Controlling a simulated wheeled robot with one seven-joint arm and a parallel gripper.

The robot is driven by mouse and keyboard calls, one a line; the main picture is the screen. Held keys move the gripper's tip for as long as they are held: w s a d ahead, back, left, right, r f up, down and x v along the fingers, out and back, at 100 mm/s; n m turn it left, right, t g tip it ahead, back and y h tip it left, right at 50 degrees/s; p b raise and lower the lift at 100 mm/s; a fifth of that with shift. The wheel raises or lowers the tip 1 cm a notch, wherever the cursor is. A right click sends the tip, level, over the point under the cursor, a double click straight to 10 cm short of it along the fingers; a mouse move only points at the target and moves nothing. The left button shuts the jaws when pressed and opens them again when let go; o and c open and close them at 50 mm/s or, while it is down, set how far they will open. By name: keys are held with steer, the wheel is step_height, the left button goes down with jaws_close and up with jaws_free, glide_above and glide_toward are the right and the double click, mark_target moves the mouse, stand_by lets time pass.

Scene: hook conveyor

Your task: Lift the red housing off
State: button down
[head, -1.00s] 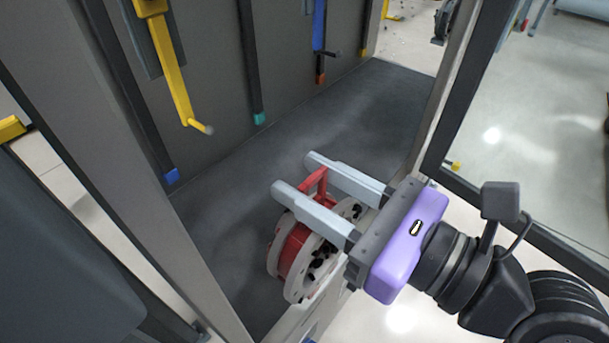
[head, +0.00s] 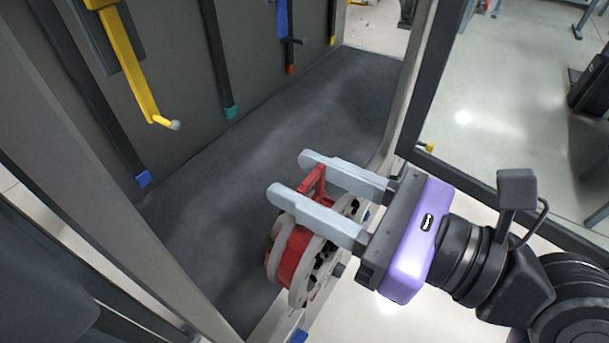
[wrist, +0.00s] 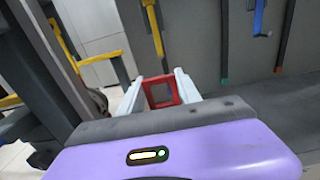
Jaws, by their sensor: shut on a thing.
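The red housing (head: 292,256) has a red drum between pale grey perforated end discs and a red handle frame on top. It hangs below my gripper (head: 288,174) in the head view, clear of any hook. My gripper is shut on its red handle, with one pale finger on each side. In the wrist view the handle (wrist: 161,91) shows as a red frame between the two fingertips. The drum is hidden there behind the purple gripper body. A yellow hook (head: 150,110) with a grey tip hangs on the wall at upper left, apart from the housing.
A dark hanger with a teal end (head: 230,111) and a blue hanger (head: 284,20) line the wall. A grey post (head: 120,220) stands at left and a dark frame (head: 425,80) at right. The dark floor (head: 240,180) between them is clear.

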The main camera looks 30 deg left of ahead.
steer(key=shift+d+r, duration=0.1)
steer(key=d+b, duration=0.1)
steer(key=d, duration=0.5)
steer(key=shift+s+d+b, duration=0.35)
steer(key=shift+d+b, duration=0.05)
